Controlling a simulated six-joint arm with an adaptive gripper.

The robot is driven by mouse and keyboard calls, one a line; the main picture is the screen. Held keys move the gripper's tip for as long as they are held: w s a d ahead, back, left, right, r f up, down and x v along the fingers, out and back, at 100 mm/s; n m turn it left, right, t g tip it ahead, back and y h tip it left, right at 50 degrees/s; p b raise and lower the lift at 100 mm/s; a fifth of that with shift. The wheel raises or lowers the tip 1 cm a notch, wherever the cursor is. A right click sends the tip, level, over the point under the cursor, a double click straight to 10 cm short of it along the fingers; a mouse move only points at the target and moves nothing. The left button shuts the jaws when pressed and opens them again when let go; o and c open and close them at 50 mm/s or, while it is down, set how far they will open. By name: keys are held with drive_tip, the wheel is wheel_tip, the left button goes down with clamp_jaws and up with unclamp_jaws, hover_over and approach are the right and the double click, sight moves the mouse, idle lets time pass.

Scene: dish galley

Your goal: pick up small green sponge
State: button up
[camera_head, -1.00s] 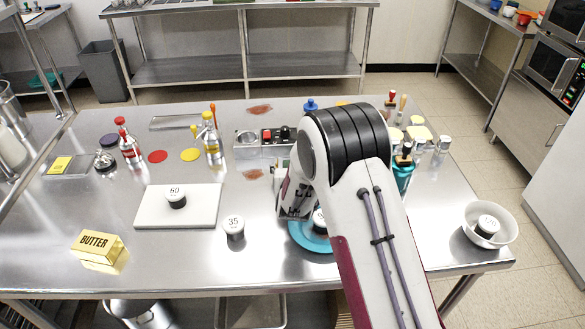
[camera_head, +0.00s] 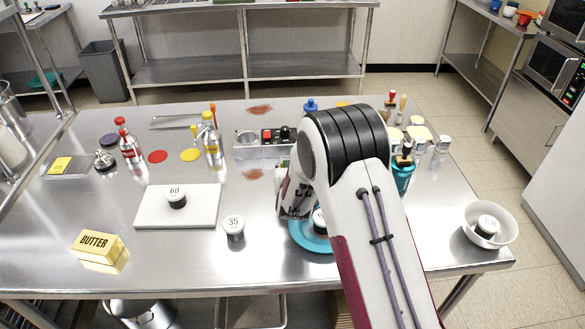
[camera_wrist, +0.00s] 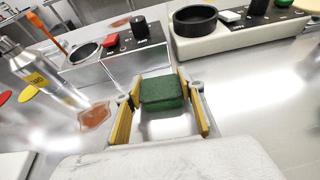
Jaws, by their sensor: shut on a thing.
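The small green sponge (camera_wrist: 162,93) is a dark green block in the wrist view, between the tips of my gripper (camera_wrist: 160,95). My gripper's two yellow-padded fingers are shut on it, one on each side. The table surface shows below it between the fingers.
Beyond the sponge is a control box (camera_wrist: 115,55) with a red and a black knob, and at right a pale appliance (camera_wrist: 240,40). A steel bottle (camera_wrist: 40,75) stands at left. A blue plate (camera_head: 308,236), a numbered weight (camera_head: 234,228) and a white board (camera_head: 150,208) are near the arm.

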drive_tip(key=shift+r, duration=0.1)
drive_tip(key=shift+r, duration=4.95)
